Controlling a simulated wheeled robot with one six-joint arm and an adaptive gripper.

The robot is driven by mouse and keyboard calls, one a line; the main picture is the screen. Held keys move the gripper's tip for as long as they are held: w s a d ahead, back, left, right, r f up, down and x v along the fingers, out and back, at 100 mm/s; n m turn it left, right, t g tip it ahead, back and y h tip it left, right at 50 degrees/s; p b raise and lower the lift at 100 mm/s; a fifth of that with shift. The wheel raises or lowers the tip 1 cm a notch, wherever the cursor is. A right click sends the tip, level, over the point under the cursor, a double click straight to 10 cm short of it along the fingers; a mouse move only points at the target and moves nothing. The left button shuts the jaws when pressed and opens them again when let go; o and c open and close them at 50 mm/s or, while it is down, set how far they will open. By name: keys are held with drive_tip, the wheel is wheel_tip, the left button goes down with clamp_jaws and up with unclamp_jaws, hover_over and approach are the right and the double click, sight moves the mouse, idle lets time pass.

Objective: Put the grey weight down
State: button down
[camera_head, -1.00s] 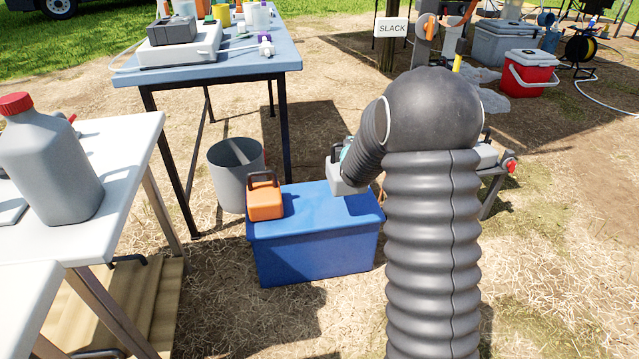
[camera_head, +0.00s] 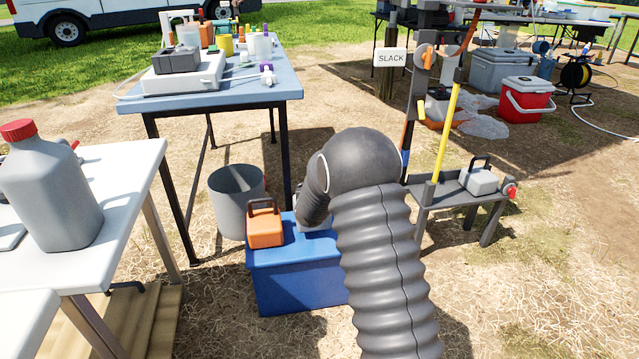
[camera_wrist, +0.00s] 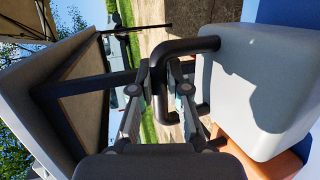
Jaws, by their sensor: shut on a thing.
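The grey weight (camera_wrist: 262,85) is a pale block with a black bar handle (camera_wrist: 190,47) and fills the right of the wrist view. My gripper (camera_wrist: 172,88) is shut on that handle. In the head view my arm hides the gripper and most of the weight; a pale sliver of the weight (camera_head: 316,216) shows over the blue box (camera_head: 300,278), right of an orange weight (camera_head: 265,228). The blue lid shows close beyond the weight in the wrist view. I cannot tell whether the weight touches it.
A second grey handled block (camera_head: 478,181) sits on a low bench (camera_head: 445,193) at right. A grey bucket (camera_head: 236,200) stands behind the box, beside a blue-topped table (camera_head: 215,92). A white table (camera_head: 125,185) is at left. Straw-covered ground is open at front right.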

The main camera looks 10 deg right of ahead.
drive_tip(key=shift+f+b, duration=0.3)
drive_tip(key=shift+f, duration=1.45)
drive_tip(key=c, duration=1.2)
unclamp_jaws()
drive_tip(key=shift+f, duration=0.2)
drive_tip(key=shift+o, duration=0.2)
drive_tip(key=s+a+r+m+g+y, duration=0.1)
drive_tip(key=s+r+m, duration=0.2)
drive_tip(key=s+r, duration=0.45)
drive_tip(key=s+a+r+m+g+y, duration=0.2)
drive_tip(key=s+r, duration=0.2)
drive_tip(key=s, duration=0.7)
drive_tip(key=s+a+r+m+g+y, duration=0.1)
drive_tip(key=s+r+m, duration=0.2)
drive_tip(key=s+r, duration=0.5)
drive_tip(key=s+d+m+g, duration=0.2)
drive_tip(key=s+m, duration=0.2)
drive_tip(key=s, duration=0.9)
drive_tip(key=s+d+m+g, duration=0.2)
drive_tip(key=s+m, duration=0.2)
drive_tip(key=s, duration=0.9)
drive_tip(key=shift+s+g+h, duration=0.3)
drive_tip(key=shift+h, duration=0.1)
